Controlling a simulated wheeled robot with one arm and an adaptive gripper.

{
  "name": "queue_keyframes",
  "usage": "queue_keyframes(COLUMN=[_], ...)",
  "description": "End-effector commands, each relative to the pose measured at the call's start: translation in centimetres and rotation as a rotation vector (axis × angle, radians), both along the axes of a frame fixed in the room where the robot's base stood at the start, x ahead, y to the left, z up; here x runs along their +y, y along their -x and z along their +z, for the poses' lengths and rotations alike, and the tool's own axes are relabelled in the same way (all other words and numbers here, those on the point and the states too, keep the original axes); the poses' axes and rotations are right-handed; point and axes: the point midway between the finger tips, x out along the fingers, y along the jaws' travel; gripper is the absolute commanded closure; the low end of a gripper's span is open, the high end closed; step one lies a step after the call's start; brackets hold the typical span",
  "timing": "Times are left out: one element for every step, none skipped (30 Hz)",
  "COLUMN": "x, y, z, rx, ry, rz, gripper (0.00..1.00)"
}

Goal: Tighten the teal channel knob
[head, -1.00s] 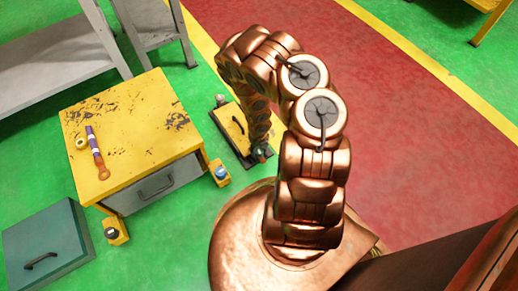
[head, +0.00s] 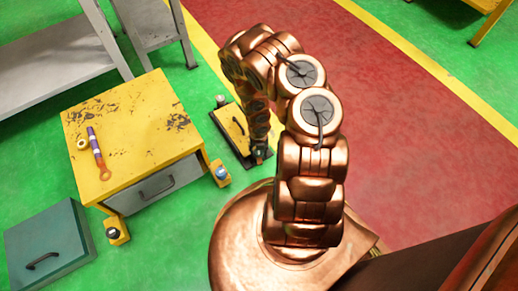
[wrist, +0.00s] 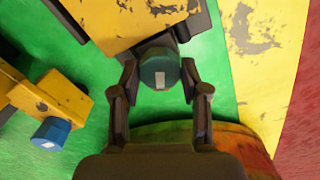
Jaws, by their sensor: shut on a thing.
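The teal knob (wrist: 160,71) sits at the lower end of a worn yellow box (wrist: 125,18) in the wrist view. It has a small white mark on its face. My gripper (wrist: 160,78) has one finger on each side of the knob and is shut on it. In the head view my gripper (head: 259,154) is low, at the near end of the yellow box (head: 233,130) on the floor. The knob is mostly hidden there by my gripper.
A blue knob on a yellow block (wrist: 50,133) is at left in the wrist view; it also shows in the head view (head: 221,173). A yellow-topped cabinet (head: 140,125) and a teal case (head: 45,245) stand left. Red floor (head: 420,150) is open at right.

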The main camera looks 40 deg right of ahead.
Motion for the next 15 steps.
queue_keyframes(x=[0.01,0.02,0.04,0.06,0.08,0.09,0.08,0.07,0.07,0.06,0.06,0.05,0.04,0.04,0.03], y=[-0.08,-0.08,-0.07,-0.07,-0.07,-0.05,-0.04,-0.03,-0.02,-0.01,0.00,0.01,0.01,0.01,0.02], z=[0.20,0.21,0.20,0.20,0.19,0.18,0.18,0.18,0.17,0.17,0.17,0.17,0.17,0.17,0.18], rx=[-0.001,-0.002,-0.001,-0.001,-0.001,-0.001,-0.001,0.000,0.000,0.000,0.001,0.001,0.001,0.001,0.002], ry=[0.000,-0.001,-0.002,-0.002,-0.002,-0.002,-0.002,-0.002,-0.001,-0.001,0.000,0.000,0.000,0.001,0.001], rz=[-0.048,-0.077,-0.114,-0.142,-0.170,-0.208,-0.237,-0.267,-0.304,-0.333,-0.361,-0.398,-0.426,-0.456,-0.493], gripper=[0.90,0.90,0.90,0.90,0.90,0.90,0.90,0.90,0.90,0.90,0.90,0.90,0.90,0.90,0.90])
